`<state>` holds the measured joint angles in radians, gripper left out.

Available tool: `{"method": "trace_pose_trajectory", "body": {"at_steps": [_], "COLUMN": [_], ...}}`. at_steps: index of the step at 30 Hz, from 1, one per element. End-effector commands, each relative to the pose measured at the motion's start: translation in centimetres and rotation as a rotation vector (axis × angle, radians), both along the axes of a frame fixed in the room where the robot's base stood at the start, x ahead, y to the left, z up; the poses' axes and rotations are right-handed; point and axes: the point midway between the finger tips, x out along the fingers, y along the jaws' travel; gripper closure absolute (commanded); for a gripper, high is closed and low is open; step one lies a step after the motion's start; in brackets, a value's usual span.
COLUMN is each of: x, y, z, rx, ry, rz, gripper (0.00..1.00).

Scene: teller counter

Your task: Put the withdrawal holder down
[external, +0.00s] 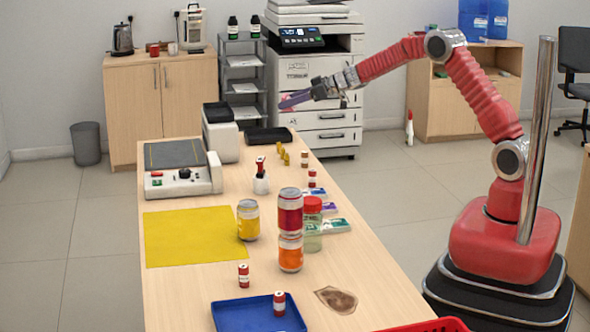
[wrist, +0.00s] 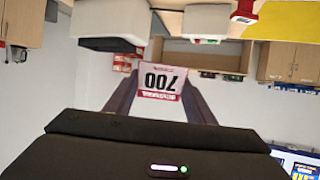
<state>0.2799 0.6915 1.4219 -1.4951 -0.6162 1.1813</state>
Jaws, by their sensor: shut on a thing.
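My gripper (external: 296,98) is held high over the far end of the counter, out to the left of my base. In the wrist view my gripper (wrist: 158,102) is shut on the withdrawal holder (wrist: 163,78), a white card-like thing with a pink border. In the external view only a bit of pink shows by the fingertips. The holder is in the air, clear of the counter (external: 215,290).
A black tray (external: 268,136) lies at the counter's far end, beside a white device (external: 220,133). Stacked cans (external: 290,225), a jar (external: 312,228), a yellow mat (external: 190,238) and a blue tray (external: 240,315) stand nearer. A printer (external: 325,80) is behind.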

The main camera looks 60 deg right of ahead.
Motion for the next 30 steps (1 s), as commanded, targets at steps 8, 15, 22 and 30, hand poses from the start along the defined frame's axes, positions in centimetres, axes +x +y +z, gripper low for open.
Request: {"method": "trace_pose_trajectory", "body": {"at_steps": [8,15,22,30], "x": [-0.1,0.0,0.0,0.0], "y": [0.0,0.0,0.0,0.0], "z": [-8.7,-14.0,-14.8,-15.1], "rx": [0.003,0.001,0.000,0.000], "ry": [0.006,0.000,-0.002,-0.001], "rz": [-0.001,0.000,-0.001,-0.001], "gripper": [0.73,0.73,0.73,0.73]}}
